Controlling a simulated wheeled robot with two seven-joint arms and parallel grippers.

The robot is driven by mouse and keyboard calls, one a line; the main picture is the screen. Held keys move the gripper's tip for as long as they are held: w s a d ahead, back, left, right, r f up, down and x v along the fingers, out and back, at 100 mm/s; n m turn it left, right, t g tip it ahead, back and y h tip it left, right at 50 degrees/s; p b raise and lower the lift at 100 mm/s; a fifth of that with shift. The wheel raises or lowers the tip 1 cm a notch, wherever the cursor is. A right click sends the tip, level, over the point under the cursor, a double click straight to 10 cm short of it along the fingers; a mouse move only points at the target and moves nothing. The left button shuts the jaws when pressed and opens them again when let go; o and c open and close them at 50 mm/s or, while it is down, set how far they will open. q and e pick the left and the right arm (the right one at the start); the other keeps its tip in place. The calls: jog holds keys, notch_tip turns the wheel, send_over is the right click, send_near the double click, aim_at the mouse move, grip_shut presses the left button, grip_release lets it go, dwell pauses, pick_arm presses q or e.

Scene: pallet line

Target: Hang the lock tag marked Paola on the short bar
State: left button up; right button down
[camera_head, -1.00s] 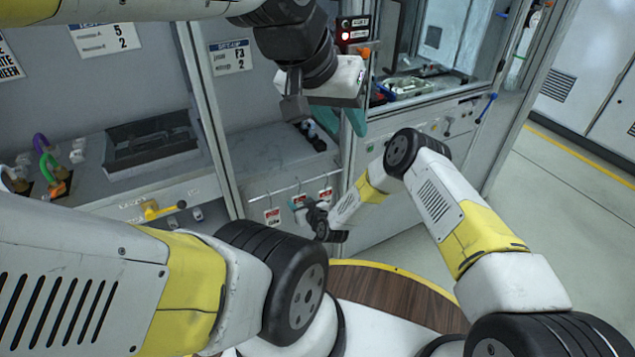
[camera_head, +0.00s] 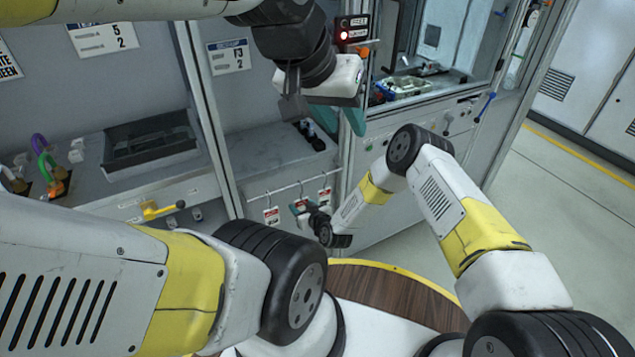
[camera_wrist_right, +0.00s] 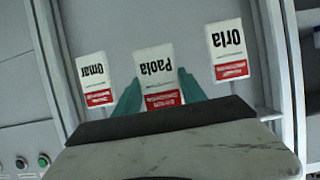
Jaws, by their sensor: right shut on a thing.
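The lock tag marked Paola (camera_wrist_right: 155,70) is white with a red lower band and appears upside down in the right wrist view. It lies between the teal fingers of my right gripper (camera_wrist_right: 155,93), which is shut on it. In the head view my right gripper (camera_head: 301,207) is at a row of tags below a thin bar (camera_head: 289,186) on the cabinet front. I cannot tell whether the Paola tag still bears on its hook. My left gripper (camera_head: 362,122) is up by the cabinet post, with teal fingers; its opening is unclear.
The Omar tag (camera_wrist_right: 93,72) and the Orla tag (camera_wrist_right: 229,45) hang closely on either side of Paola. A cabinet post (camera_head: 208,110) stands left of the bar.

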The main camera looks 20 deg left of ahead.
jog(key=s+d, duration=0.6)
jog(key=d, duration=0.1)
jog(key=shift+d, duration=0.2)
dwell(1.2)
jog(key=shift+s, duration=0.1)
